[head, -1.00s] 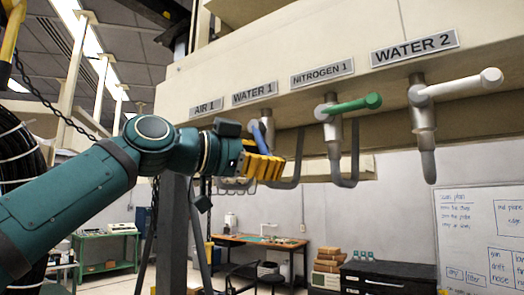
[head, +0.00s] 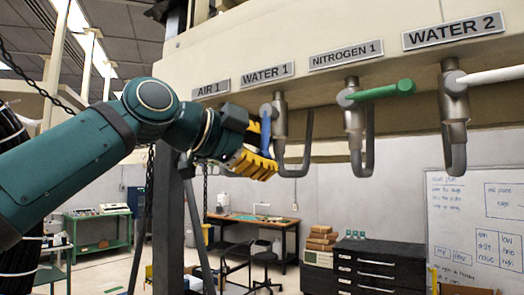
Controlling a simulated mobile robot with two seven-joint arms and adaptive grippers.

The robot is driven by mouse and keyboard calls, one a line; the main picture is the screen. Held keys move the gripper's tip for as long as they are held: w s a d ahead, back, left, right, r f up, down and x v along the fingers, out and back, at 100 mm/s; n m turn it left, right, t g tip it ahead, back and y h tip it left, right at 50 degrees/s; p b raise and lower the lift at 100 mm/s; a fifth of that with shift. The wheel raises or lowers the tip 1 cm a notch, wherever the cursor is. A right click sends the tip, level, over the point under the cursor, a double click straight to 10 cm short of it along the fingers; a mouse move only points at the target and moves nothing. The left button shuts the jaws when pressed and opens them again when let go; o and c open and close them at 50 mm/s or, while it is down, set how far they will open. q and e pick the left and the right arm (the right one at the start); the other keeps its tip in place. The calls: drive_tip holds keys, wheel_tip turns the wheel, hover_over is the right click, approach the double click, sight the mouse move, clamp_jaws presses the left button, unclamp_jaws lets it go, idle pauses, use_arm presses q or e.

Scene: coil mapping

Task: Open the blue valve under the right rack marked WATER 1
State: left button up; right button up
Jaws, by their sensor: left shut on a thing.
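The WATER 1 sign (head: 267,73) is on the front of the beige rack. Below it, a metal valve body (head: 280,118) hangs with a pipe bending under it. Its blue handle (head: 266,130) points downward, in line with the pipe. My left gripper (head: 262,148), with yellow fingers, comes in from the left and is shut on the blue handle. The handle's lower end is hidden by the fingers. My right gripper is not in view.
To the right are the NITROGEN 1 valve with a green handle (head: 385,91) and the WATER 2 valve with a white handle (head: 492,75). The AIR 1 sign (head: 211,88) is to the left, its valve hidden behind my arm. A bench (head: 250,218) and black drawers (head: 378,268) stand behind.

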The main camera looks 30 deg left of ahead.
use_arm(q)
drive_tip(key=shift+s+a+r, duration=0.1)
drive_tip(key=shift+s+r, duration=0.05)
drive_tip(key=shift+r, duration=0.25)
drive_tip(key=o, duration=1.2)
drive_tip(key=shift+o, duration=1.3)
drive_tip(key=shift+f, duration=0.15)
drive_tip(key=shift+f, duration=0.15)
